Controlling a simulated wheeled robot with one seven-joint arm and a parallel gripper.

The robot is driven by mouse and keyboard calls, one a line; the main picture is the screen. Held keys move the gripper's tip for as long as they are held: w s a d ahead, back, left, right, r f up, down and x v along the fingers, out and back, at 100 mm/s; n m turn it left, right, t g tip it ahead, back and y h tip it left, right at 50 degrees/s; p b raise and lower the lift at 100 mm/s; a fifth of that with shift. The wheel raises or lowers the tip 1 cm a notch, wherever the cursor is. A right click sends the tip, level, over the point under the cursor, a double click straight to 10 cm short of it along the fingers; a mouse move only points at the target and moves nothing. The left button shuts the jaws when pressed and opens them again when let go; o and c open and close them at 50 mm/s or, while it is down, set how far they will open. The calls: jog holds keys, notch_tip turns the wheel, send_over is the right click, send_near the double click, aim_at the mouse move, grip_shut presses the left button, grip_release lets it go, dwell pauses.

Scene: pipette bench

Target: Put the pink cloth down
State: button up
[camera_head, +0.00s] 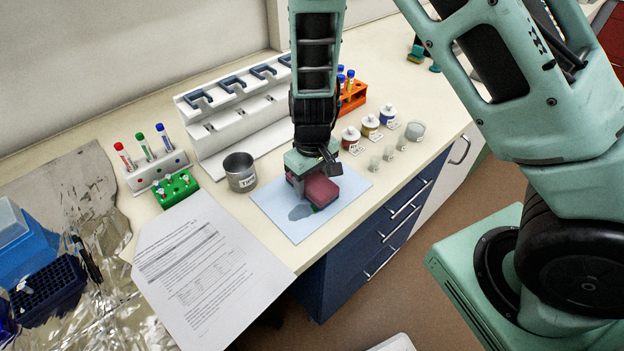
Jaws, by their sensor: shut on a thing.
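The pink cloth (321,191) is a dark pink, folded block-like pad. My gripper (309,178) is shut on it, over the pale blue mat (334,213) on the bench. A dark patch shows on the mat beside and under the cloth. The wrist and fingers hide part of the cloth. I cannot tell whether the cloth touches the mat or is held just above it.
A metal cup (240,172) stands just left of the mat. Small labelled jars (351,138) stand to the right, a white pipette stand (230,122) behind. A printed sheet (205,270) lies at front left. The bench's front edge is close to the mat.

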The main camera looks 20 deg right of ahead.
aim_at(312, 179)
jog(key=o, duration=1.1)
jog(key=shift+f, duration=0.1)
notch_tip(312, 179, up, 12)
jog(key=s+a+r+n, duration=0.1)
jog(key=s+a+r, duration=0.1)
jog(key=s, duration=0.5)
jog(key=s+a+r+n, duration=0.1)
jog(key=s+a+r, duration=0.1)
jog(key=s+r, duration=0.2)
jog(key=s+a+r+n, duration=0.2)
jog(key=s+r, duration=0.1)
jog(key=s, duration=0.7)
jog(key=shift+r+y+p, duration=0.1)
jog(key=shift+y+p, duration=0.2)
jog(key=shift+p, duration=0.1)
